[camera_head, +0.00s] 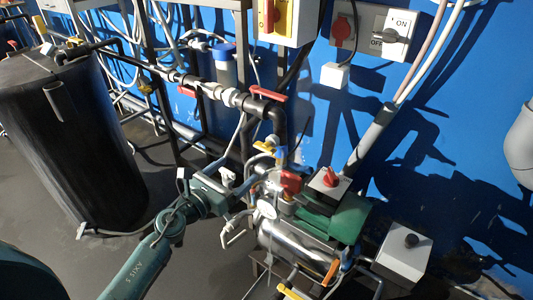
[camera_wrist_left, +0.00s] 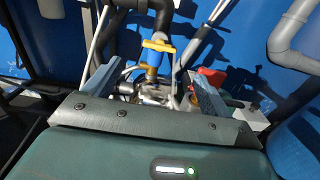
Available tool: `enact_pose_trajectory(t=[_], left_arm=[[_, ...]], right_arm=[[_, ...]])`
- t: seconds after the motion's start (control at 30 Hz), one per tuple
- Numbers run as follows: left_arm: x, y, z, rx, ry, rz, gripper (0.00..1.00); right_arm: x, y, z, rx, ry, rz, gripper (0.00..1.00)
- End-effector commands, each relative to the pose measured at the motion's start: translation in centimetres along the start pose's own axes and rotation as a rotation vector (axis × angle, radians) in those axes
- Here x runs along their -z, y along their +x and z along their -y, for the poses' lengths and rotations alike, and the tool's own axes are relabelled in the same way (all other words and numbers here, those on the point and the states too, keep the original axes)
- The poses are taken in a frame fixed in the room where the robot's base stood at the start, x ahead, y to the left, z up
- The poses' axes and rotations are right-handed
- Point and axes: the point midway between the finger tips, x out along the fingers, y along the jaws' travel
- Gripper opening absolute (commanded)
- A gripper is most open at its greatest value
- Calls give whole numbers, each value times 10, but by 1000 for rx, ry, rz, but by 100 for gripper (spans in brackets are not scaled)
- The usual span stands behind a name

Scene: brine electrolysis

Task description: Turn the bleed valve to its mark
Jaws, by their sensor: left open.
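A valve with a yellow handle (camera_wrist_left: 158,46) stands beyond my fingers in the left wrist view, on a blue fitting. In the head view, a yellow handle (camera_head: 264,147) shows above the pump fittings. I cannot tell for certain which valve is the bleed valve, and no mark is readable. My left gripper (camera_head: 240,181) is open beside the pump fittings. In the left wrist view its two fingers (camera_wrist_left: 152,86) stand wide apart, with fittings visible between them. The yellow handle is beyond the fingertips and apart from them. My right gripper is not in view.
A red handle (camera_head: 290,180) sits right of my left gripper, near the green motor (camera_head: 350,219) and steel pump (camera_head: 285,246). A dark pipe with red levers (camera_head: 267,94) runs above. A black tank (camera_head: 65,130) stands left.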

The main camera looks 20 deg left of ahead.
Motion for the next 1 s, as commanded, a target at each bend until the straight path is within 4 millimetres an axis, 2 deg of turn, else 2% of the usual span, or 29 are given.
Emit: enact_pose_trajectory(t=[0.3,0.5,0.7,1.0], left_arm=[[-2,68,1,0,-7,4,84],[0,100,1,-1,-9,3,84],[0,113,1,-1,-8,2,84],[-1,115,1,-1,-8,2,83]], right_arm=[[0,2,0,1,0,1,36],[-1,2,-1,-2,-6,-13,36],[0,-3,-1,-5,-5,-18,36],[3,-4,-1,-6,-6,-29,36]])
